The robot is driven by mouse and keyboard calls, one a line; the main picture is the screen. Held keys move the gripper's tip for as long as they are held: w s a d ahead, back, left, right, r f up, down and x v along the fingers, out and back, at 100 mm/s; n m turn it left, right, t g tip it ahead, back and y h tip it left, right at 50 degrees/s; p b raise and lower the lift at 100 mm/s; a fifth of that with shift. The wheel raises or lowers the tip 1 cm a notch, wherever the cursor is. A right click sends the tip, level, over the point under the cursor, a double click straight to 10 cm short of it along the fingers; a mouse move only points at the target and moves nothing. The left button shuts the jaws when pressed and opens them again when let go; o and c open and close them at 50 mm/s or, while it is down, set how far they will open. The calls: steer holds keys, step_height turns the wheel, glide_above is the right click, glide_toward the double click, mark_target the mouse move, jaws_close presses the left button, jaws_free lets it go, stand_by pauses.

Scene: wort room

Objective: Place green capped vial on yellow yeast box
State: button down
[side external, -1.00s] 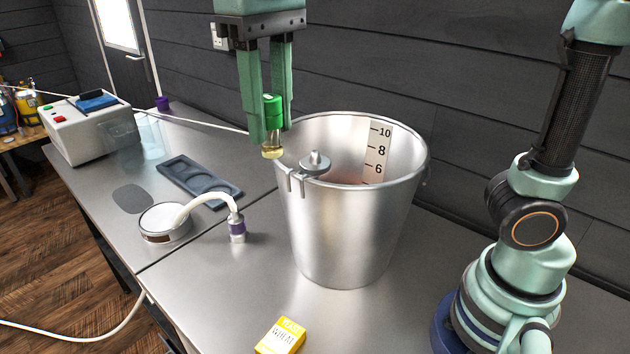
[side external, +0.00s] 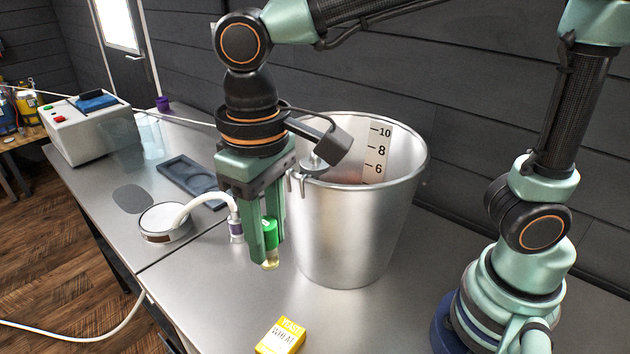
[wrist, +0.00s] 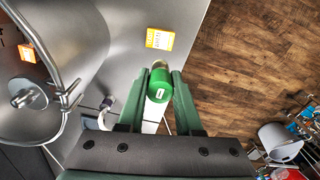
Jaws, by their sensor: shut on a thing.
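My gripper (side external: 265,250) is shut on the green capped vial (side external: 270,238) and holds it upright in front of the steel bucket, above the table. The vial's green cap and pale lower end show between the fingers. In the wrist view the vial (wrist: 160,87) sits between the fingertips of my gripper (wrist: 160,84). The yellow yeast box (side external: 281,336) lies on the table at the front, below and slightly right of the vial. It also shows in the wrist view (wrist: 160,39), beyond the vial and apart from it.
The steel bucket (side external: 345,235) stands just right of my gripper. A white hose with a purple-banded end (side external: 236,229) and a round dish (side external: 165,232) are to the left, with a dark tray (side external: 185,172) behind. The steel table (side external: 215,300) is clear around the box.

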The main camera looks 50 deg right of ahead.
mark_target(271, 267)
step_height(271, 267, down, 18)
steer(key=shift+r, duration=0.1)
stand_by(0.4)
steer(key=c, duration=0.6)
jaws_free()
steer(key=shift+f, duration=0.2)
steer(key=shift+r, duration=0.1)
step_height(271, 267, up, 12)
steer(key=shift+r, duration=0.1)
